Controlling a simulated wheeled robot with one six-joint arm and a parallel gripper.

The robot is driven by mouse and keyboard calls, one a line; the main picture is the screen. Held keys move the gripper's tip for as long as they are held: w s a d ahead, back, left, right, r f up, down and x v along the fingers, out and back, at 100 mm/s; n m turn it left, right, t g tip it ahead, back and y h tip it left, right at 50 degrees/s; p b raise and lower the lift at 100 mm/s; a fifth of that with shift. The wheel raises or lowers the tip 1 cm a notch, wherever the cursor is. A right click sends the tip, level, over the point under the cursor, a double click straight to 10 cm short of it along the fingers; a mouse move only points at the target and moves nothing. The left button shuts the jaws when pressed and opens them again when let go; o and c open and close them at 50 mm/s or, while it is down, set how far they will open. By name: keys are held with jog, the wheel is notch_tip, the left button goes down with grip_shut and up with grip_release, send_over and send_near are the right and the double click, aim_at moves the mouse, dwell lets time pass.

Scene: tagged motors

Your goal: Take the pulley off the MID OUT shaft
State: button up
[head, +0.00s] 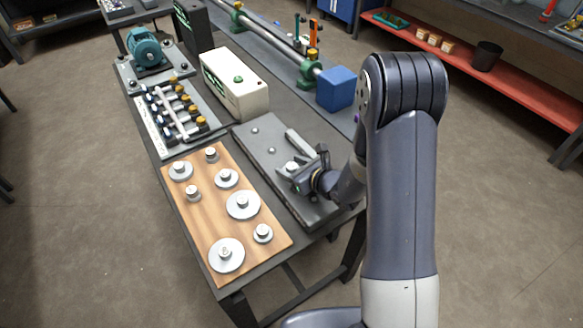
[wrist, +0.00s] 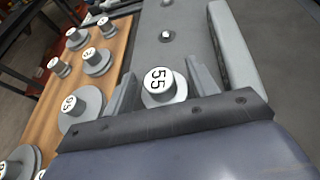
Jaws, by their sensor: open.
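A light grey pulley tagged 55 (wrist: 158,88) stands on the dark grey plate (head: 257,167), to the right of the wooden board. In the wrist view my gripper (wrist: 163,84) is open, with one finger on each side of this pulley. Small gaps seem to show between fingers and pulley; contact is hard to judge. In the head view my gripper (head: 296,170) largely hides the pulley. Any shaft under it is hidden, and no MID OUT lettering is readable. Two bare studs, a nearer one (head: 271,150) and a farther one (head: 254,130), rise from the plate.
The wooden board (head: 205,222) holds several tagged pulleys, including one marked 95 (wrist: 82,108). A pale bar (wrist: 232,45) stands on the plate right of the gripper. A beige box (head: 236,82), a blue block (head: 335,89) and a green motor (head: 147,50) stand farther back.

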jog(key=shift+w+a+f, duration=0.15)
jog(key=shift+w+a, duration=0.05)
jog(key=shift+c, duration=0.2)
jog(key=shift+s+f, duration=0.1)
jog(key=shift+s, duration=0.05)
jog(key=c, duration=1.1)
